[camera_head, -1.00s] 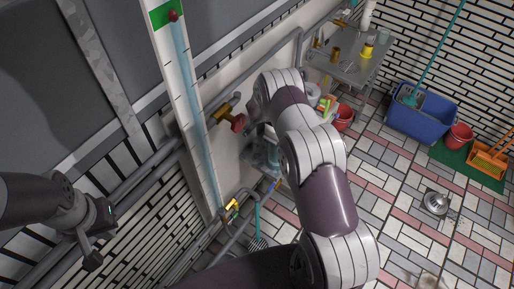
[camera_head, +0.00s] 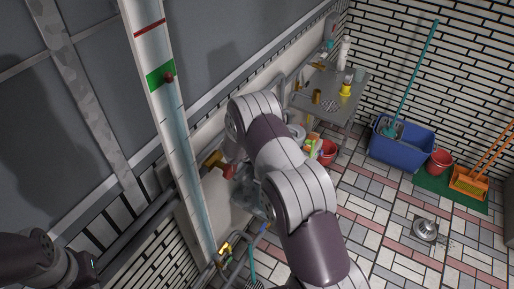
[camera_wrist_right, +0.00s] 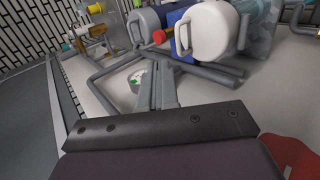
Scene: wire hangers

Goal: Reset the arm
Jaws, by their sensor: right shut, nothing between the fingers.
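My right arm (camera_head: 290,185) reaches from the bottom of the head view towards the wall pipes, and its gripper is hidden there behind the arm. In the right wrist view my right gripper (camera_wrist_right: 155,88) is shut and empty, its fingers together above a pale surface near grey pipes. My left arm (camera_head: 25,262) shows at the lower left of the head view. My left gripper (camera_head: 88,268) is dark and partly cut off by the bottom edge, so its jaws are unclear.
A brass valve with a red knob (camera_head: 228,171) sits beside my right arm.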

